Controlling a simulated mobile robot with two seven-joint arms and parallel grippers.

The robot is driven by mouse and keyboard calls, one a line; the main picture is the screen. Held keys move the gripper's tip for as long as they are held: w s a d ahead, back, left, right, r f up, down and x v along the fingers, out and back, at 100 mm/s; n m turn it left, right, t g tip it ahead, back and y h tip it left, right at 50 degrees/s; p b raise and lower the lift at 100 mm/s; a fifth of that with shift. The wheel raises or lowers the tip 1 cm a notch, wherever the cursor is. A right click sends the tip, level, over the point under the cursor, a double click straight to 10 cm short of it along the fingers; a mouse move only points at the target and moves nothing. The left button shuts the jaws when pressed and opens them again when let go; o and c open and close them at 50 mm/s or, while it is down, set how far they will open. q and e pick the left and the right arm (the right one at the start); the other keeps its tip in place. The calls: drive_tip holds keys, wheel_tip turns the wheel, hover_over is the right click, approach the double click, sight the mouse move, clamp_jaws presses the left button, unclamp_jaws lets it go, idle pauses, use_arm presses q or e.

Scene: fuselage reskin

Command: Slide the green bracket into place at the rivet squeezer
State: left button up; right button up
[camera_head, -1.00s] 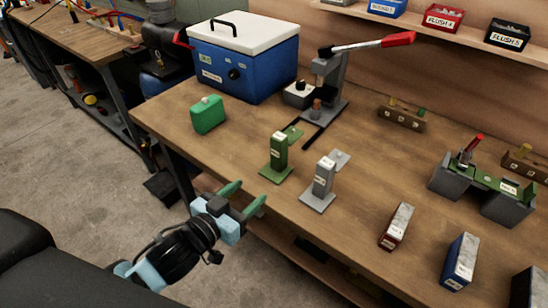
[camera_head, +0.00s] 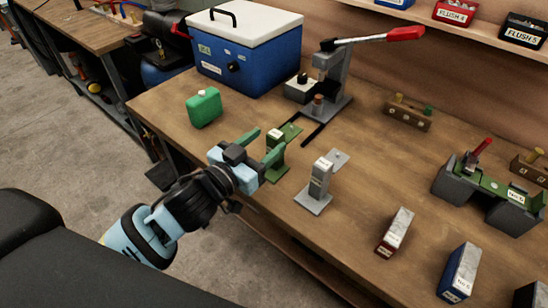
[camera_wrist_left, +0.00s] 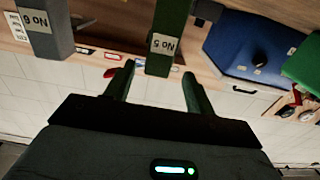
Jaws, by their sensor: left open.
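The green bracket (camera_head: 277,164) stands on the bench, its upright post rising from a flat base, with a further green plate behind it. In the left wrist view the green bracket (camera_wrist_left: 168,25) is labelled No 5. My left gripper (camera_head: 264,146) is open at the green bracket's post, and partly hides it. In the left wrist view the post's end lies between the open fingers (camera_wrist_left: 157,76); I cannot tell whether they touch it. The rivet squeezer (camera_head: 333,82), grey with a red-handled lever, stands behind the green bracket. My right gripper is out of view.
A grey bracket (camera_head: 319,182) stands close to the right of the green one. A green can (camera_head: 204,108) and a blue cooler (camera_head: 250,62) stand left of the squeezer. Dark rails (camera_head: 312,134) lie before the squeezer.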

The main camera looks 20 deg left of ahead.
use_arm(q)
drive_tip(key=x, duration=0.5)
drive_tip(key=shift+d+p, duration=0.2)
drive_tip(key=shift+p, duration=0.1)
clamp_jaws()
drive_tip(key=shift+r, duration=0.1)
